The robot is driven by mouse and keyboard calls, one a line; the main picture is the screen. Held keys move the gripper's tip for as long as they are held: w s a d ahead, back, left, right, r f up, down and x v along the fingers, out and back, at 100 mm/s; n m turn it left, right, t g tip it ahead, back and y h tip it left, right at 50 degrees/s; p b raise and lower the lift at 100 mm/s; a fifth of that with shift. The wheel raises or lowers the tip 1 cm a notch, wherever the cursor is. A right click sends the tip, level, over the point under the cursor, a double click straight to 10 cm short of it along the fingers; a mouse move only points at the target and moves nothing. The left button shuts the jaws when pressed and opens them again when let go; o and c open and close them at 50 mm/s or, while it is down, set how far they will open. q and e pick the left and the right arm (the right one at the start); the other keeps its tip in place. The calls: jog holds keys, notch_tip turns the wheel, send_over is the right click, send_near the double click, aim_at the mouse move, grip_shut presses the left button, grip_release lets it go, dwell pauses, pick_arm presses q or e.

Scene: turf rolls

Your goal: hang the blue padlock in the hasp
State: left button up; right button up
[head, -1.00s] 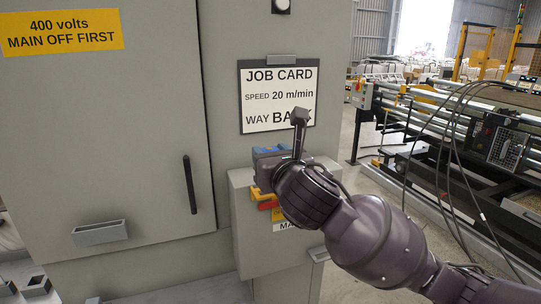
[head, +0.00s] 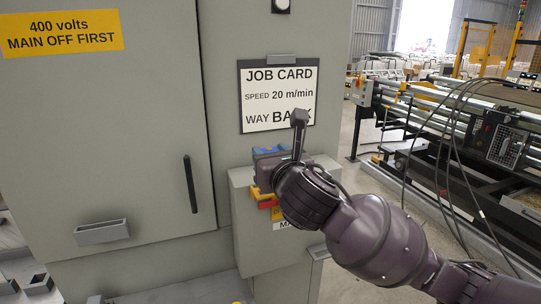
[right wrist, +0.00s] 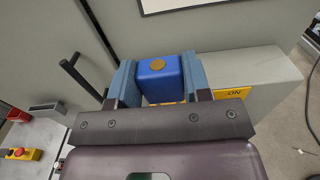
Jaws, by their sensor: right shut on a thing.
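The blue padlock (right wrist: 160,88) is between the two fingers of my right gripper (right wrist: 158,76) in the right wrist view; a round brass-coloured spot shows on its near face. In the head view only a bit of blue shows at my right gripper (head: 268,155), above the front of a grey switch box (head: 246,235). A red and yellow switch handle (head: 267,202) is on that box, just below the gripper. The hasp cannot be made out; my gripper and wrist cover that area. The padlock's shackle is hidden too. My left gripper is out of view.
A tall grey cabinet (head: 90,150) with a black door handle (head: 190,185) stands to the left. A job card (head: 277,95) hangs above my wrist. A conveyor machine with cables (head: 440,120) is at the right, past a strip of open floor.

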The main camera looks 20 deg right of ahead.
pick_arm(q)
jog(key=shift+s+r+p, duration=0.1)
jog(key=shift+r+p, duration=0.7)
jog(key=shift+p, duration=0.1)
dwell(0.5)
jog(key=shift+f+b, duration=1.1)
jog(key=shift+b, duration=0.15)
pick_arm(e)
jog(key=shift+f, duration=2.5)
jog(key=o, duration=1.1)
jog(key=shift+c, duration=0.2)
pick_arm(q)
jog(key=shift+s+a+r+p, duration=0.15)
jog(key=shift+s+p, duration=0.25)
jog(key=shift+p, duration=0.55)
pick_arm(e)
jog(key=s, duration=1)
jog(key=shift+s+d, duration=0.2)
jog(key=shift+s, duration=0.2)
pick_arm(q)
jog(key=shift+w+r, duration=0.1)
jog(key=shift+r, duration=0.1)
